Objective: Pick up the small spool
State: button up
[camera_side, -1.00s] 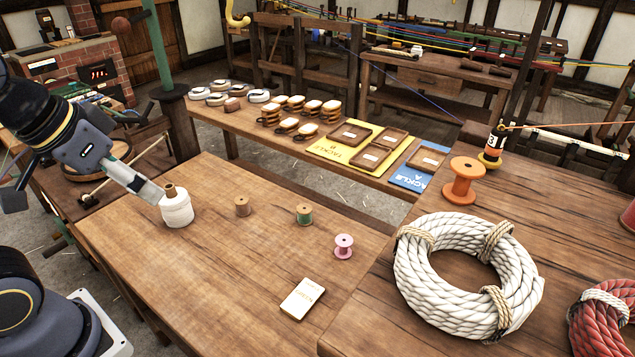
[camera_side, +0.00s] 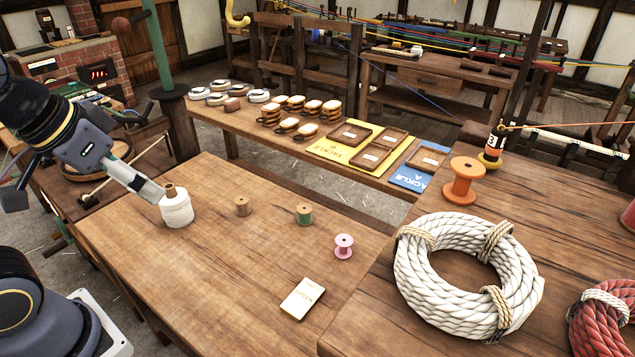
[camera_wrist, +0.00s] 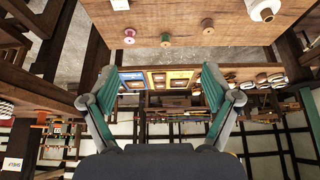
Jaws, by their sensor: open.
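Three small spools stand apart on the near table: a bare brown one (camera_side: 242,207), a green one (camera_side: 304,214) and a pink one (camera_side: 344,247). In the wrist view the pink spool (camera_wrist: 129,37), green spool (camera_wrist: 165,40) and brown spool (camera_wrist: 207,34) lie beyond my fingertips. A larger white spool (camera_side: 177,209) stands at the table's left. My gripper (camera_side: 155,191) is left of the small spools, its visible finger overlapping the white spool's edge in the picture; contact cannot be told. In the wrist view my gripper (camera_wrist: 159,73) has its fingers wide apart, with nothing between them.
A booklet (camera_side: 303,298) lies at the table's front. On the right table are an orange spool (camera_side: 464,186), a white rope coil (camera_side: 412,275) and a red coil (camera_side: 592,335). Trays on yellow and blue mats (camera_side: 408,180) lie behind.

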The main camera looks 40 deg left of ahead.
jog(key=shift+o, duration=0.8)
